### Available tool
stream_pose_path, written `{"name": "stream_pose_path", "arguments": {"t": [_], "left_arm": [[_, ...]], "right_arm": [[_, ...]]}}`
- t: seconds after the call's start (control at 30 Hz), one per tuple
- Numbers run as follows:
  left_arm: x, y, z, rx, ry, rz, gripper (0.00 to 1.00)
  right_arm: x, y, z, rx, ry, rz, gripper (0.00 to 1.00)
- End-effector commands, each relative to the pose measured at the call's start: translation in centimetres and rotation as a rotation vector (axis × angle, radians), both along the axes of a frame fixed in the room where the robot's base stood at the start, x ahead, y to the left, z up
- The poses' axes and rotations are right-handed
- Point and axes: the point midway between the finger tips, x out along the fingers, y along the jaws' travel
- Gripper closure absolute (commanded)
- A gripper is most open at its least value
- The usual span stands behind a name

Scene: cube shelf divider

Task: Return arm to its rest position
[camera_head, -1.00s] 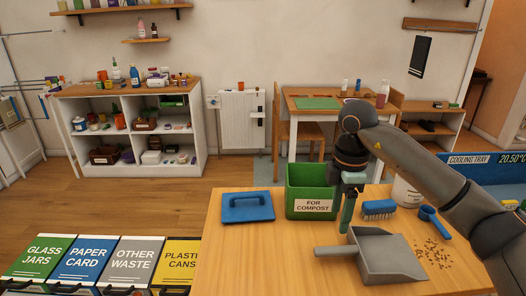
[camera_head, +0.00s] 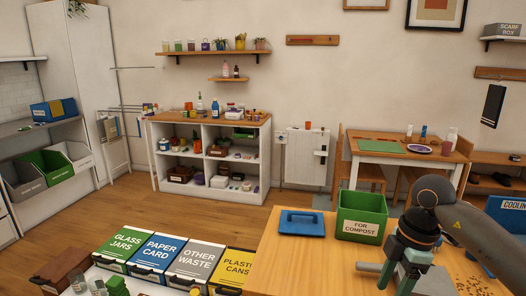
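My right arm comes in from the right edge, grey with a dark wrist. Its gripper (camera_head: 402,280), with green fingers, points down over the table (camera_head: 290,265), in front of the grey dustpan (camera_head: 437,284) in this view. Whether the fingers are open or shut cannot be made out. The dustpan's handle (camera_head: 368,267) shows to the left of the gripper; the rest is partly hidden. My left arm and gripper are not in view.
The green compost box (camera_head: 361,227) stands behind the gripper, a blue flat tool (camera_head: 301,222) to its left. Brown crumbs (camera_head: 478,285) lie at the right. Labelled bins (camera_head: 190,265) stand left of the table. The table's left part is clear.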

Motion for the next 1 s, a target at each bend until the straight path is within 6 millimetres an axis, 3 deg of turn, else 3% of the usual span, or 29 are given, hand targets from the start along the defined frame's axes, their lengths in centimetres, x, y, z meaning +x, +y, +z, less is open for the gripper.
{"name": "stream_pose_path", "arguments": {"t": [0.1, 0.27, 0.4, 0.5, 0.63, 0.77, 0.87, 1.0], "left_arm": [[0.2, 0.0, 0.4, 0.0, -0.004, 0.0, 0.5], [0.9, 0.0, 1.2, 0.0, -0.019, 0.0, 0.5], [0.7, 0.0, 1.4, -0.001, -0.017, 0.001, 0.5], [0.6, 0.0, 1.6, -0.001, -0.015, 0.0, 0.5], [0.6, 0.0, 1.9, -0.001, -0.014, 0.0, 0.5], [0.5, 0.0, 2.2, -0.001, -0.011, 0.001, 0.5], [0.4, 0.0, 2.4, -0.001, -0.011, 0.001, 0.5], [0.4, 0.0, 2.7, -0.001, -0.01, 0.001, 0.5]], "right_arm": [[-1.3, 5.7, -2.5, 0.225, 0.004, 0.186, 0.35], [-4.1, 14.1, -3.8, 0.615, -0.045, 0.391, 0.35], [-6.4, 20.6, -2.4, 1.022, -0.172, 0.452, 0.35], [-7.0, 23.3, -0.6, 1.28, -0.307, 0.388, 0.35], [-6.0, 24.0, 1.2, 1.516, -0.511, 0.175, 0.35], [-4.0, 22.1, 0.6, 1.599, -0.704, -0.149, 0.35], [-2.7, 19.4, -2.1, 1.547, -0.812, -0.432, 0.35], [-3.0, 14.8, -8.9, 1.328, -0.861, -0.81, 0.35]]}}
